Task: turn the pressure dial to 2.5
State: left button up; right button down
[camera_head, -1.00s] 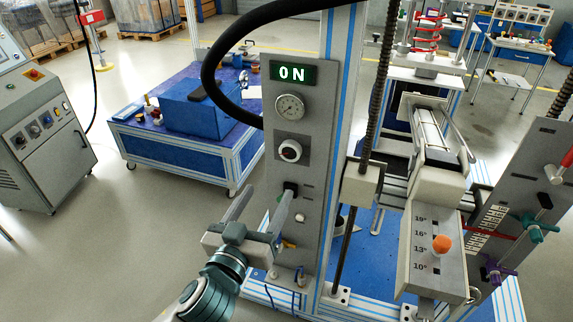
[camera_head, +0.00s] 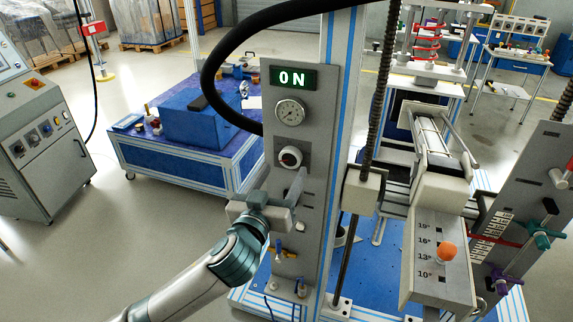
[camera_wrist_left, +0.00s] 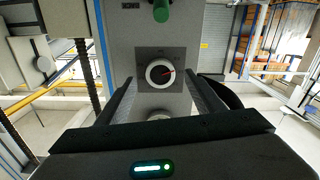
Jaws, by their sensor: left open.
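The pressure dial (camera_head: 290,156) is a round white knob on a dark square plate, on the grey control panel (camera_head: 312,120). My left gripper (camera_head: 284,184) is open and empty, just below and in front of the dial in the head view. Its fingers appear apart from the dial. A round pressure gauge (camera_head: 290,112) is above the dial; its reading is too small to tell. My right gripper is not in view.
A lit ON display (camera_head: 293,76) tops the panel, and a thick black hose (camera_head: 213,75) arches left of it. A green knob (camera_wrist_left: 162,11) shows in the wrist view. A blue aluminium-framed post and a threaded rod (camera_head: 366,150) stand right of the panel.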

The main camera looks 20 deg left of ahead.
aim_at(289, 162)
pick_arm(q)
jog(key=shift+w+r, duration=0.1)
jog(key=shift+w, duration=1.1)
jog(key=shift+w+p, duration=0.3)
jog(key=shift+w, duration=0.35)
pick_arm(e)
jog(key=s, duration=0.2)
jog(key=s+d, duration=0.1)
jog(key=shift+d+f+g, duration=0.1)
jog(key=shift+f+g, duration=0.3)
pick_arm(q)
jog(key=c, duration=0.9)
jog(key=shift+c, duration=0.8)
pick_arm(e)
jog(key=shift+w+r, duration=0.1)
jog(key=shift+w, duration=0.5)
